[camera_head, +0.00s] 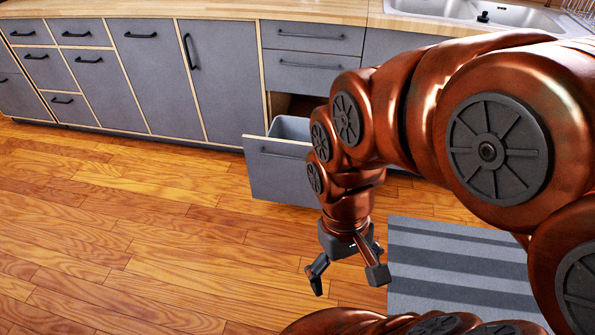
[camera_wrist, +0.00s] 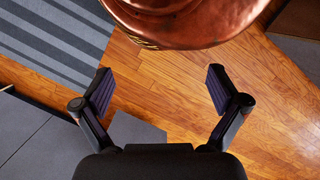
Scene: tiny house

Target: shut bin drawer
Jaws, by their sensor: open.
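The grey bin drawer (camera_head: 275,172) is pulled out from the lower cabinet row in the head view, left of my arm. A pale grey bin (camera_head: 290,127) sits inside it. My arm hides the drawer's right part. My gripper (camera_head: 347,280) hangs over the wood floor, in front of the drawer and apart from it, pointing down. Its two fingers are spread and empty. In the wrist view the fingers (camera_wrist: 160,80) are also apart, with bare floor between them. Grey panels show at the lower left there; I cannot tell whether they belong to the drawer.
A striped grey mat (camera_head: 455,265) lies right of my gripper. Closed grey cabinets (camera_head: 160,75) line the back under a wooden counter (camera_head: 230,9), with a sink (camera_head: 480,12) at the right. The wood floor (camera_head: 130,220) at the left is clear.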

